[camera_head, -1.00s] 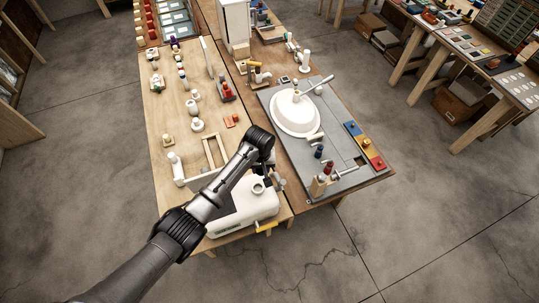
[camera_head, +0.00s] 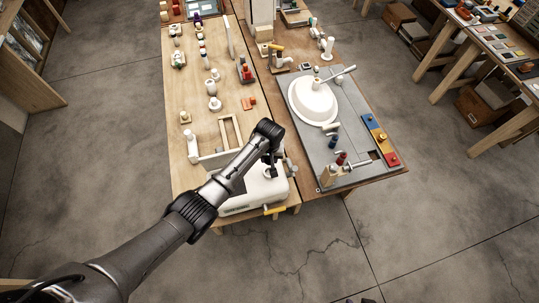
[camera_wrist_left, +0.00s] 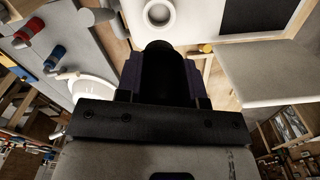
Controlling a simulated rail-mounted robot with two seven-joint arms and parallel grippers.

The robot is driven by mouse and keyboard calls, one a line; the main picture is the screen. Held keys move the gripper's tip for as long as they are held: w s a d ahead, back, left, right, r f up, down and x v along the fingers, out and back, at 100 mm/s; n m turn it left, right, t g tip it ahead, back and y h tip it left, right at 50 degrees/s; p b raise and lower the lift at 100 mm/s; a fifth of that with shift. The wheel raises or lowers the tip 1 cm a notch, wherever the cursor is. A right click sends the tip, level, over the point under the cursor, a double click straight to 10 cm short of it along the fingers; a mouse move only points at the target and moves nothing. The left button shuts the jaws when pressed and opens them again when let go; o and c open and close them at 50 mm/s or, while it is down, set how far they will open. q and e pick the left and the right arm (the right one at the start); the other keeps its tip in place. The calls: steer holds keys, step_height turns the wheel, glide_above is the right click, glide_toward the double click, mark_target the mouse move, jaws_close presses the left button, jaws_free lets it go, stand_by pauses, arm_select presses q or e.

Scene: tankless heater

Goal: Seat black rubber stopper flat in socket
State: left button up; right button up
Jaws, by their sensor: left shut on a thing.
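My left gripper (camera_head: 270,172) is over the white rounded unit (camera_head: 243,199) at the near end of the wooden table. In the left wrist view, the gripper (camera_wrist_left: 162,75) is shut on a black cylindrical piece, which looks like the black rubber stopper (camera_wrist_left: 160,68). A white ring with a round opening, perhaps the socket (camera_wrist_left: 146,13), shows just beyond the stopper at the top of that view. The stopper appears apart from it. In the head view the arm and gripper hide the stopper and the ring. My right gripper is not in view.
A grey board (camera_head: 349,143) lies to the right with a white oval basin (camera_head: 313,106), a red valve piece (camera_head: 341,158) and a blue one (camera_head: 332,141). An open wooden frame (camera_head: 230,132) stands behind the white unit. A yellow handle (camera_head: 274,210) sticks out at the front.

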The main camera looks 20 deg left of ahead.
arm_select(q)
steer(key=shift+f+b, duration=1.65)
steer(key=shift+f, duration=0.85)
steer(key=shift+f, duration=0.15)
steer(key=shift+f+b, duration=0.8)
steer(key=shift+f, duration=0.15)
steer(key=shift+f+b, duration=0.35)
steer(key=shift+f, duration=0.2)
steer(key=shift+f, duration=0.35)
